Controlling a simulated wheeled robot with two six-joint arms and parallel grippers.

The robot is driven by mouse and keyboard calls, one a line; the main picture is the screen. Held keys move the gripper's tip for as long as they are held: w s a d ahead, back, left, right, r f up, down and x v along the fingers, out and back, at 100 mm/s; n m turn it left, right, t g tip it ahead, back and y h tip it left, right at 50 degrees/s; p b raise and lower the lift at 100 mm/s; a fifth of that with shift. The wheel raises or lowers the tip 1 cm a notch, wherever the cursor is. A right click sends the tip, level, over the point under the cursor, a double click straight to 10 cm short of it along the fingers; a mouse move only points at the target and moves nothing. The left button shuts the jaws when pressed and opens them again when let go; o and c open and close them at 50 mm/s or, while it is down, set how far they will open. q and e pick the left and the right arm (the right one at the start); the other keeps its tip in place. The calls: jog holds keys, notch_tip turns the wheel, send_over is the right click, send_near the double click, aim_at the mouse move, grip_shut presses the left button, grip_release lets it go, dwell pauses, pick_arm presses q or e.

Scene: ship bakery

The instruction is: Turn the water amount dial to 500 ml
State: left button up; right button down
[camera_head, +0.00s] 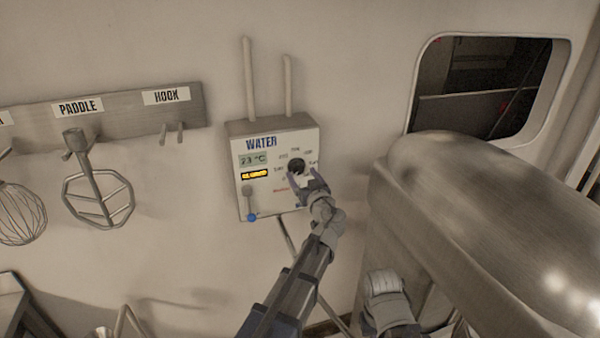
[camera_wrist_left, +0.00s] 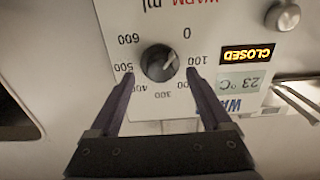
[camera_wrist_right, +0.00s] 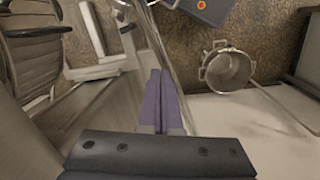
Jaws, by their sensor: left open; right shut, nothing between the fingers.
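The white water panel (camera_head: 255,205) hangs on the wall, with a "23 °C" display and a yellow "CLOSED" sign. Its round black dial (camera_head: 296,166) sits at the upper right of the panel. In the left wrist view the panel is upside down and the dial (camera_wrist_left: 159,62) is ringed by numbers from 0 to 600. A pale mark on the dial seems to point lower right, around 100 to 200; I cannot read it exactly. My left gripper (camera_head: 304,179) is open, its fingers on either side of the dial, apparently apart from it. My right gripper (camera_wrist_right: 160,100) is shut and empty, away from the panel.
A lever with a blue knob (camera_head: 251,217) is at the panel's lower left. A large metal machine (camera_head: 480,220) stands to the right. A paddle (camera_head: 97,195) hangs at left. The right wrist view shows a metal pot (camera_wrist_right: 228,70) below.

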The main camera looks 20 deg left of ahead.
aim_at(298, 168)
pick_arm(q)
jog(key=x, duration=0.2)
jog(key=shift+w+a, duration=0.2)
jog(key=shift+w, duration=0.1)
jog(key=shift+s, duration=0.1)
grip_shut()
dwell(0.3)
